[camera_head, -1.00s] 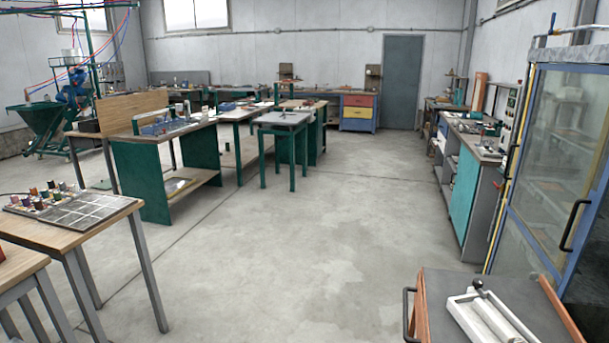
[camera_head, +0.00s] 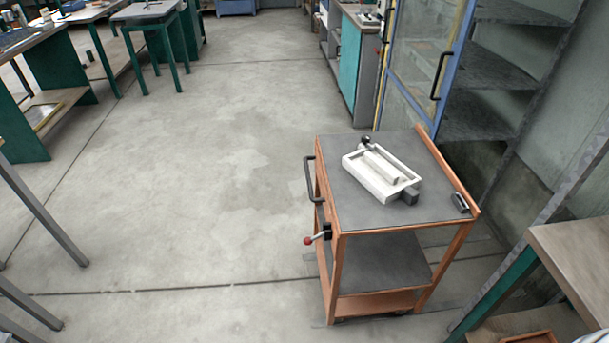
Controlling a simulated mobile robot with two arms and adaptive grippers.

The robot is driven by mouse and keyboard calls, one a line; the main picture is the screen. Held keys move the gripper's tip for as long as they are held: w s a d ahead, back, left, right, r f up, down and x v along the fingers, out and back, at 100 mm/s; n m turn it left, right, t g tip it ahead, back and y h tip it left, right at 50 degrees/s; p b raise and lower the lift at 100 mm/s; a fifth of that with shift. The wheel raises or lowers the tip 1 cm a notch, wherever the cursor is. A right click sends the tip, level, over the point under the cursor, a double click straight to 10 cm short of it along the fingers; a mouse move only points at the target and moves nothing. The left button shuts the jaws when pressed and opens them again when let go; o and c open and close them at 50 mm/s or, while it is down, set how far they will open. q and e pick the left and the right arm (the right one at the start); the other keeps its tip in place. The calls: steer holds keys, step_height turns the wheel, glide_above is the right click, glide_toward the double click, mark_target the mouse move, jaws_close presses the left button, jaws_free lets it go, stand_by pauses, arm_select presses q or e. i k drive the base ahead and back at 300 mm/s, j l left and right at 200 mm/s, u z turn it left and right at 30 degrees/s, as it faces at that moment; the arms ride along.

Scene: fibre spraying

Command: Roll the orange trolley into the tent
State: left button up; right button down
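The orange trolley (camera_head: 338,281) stands on the concrete floor right of centre. It has a grey top, a grey lower shelf, a black handle (camera_head: 310,180) on its left side and a lever with a red knob (camera_head: 310,240) at its near left corner. A white tray-like device (camera_head: 381,173) with a roller lies on its top. The tent (camera_head: 480,90), a blue-framed cabinet with a glass door standing open and dark shelves inside, is behind the trolley to the right. Neither of my grippers shows.
A teal and grey cabinet (camera_head: 351,65) stands left of the tent. A wood-topped bench (camera_head: 575,262) is at the right edge, close to the trolley. Green workbenches (camera_head: 22,130) and a small grey-topped table (camera_head: 147,12) stand at the left. The floor left of the trolley is clear.

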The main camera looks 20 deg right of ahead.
mark_target(371, 258)
steer(key=j+z, duration=0.3)
steer(key=z, duration=0.15)
steer(key=k+j+z, duration=0.15)
steer(key=z, duration=0.3)
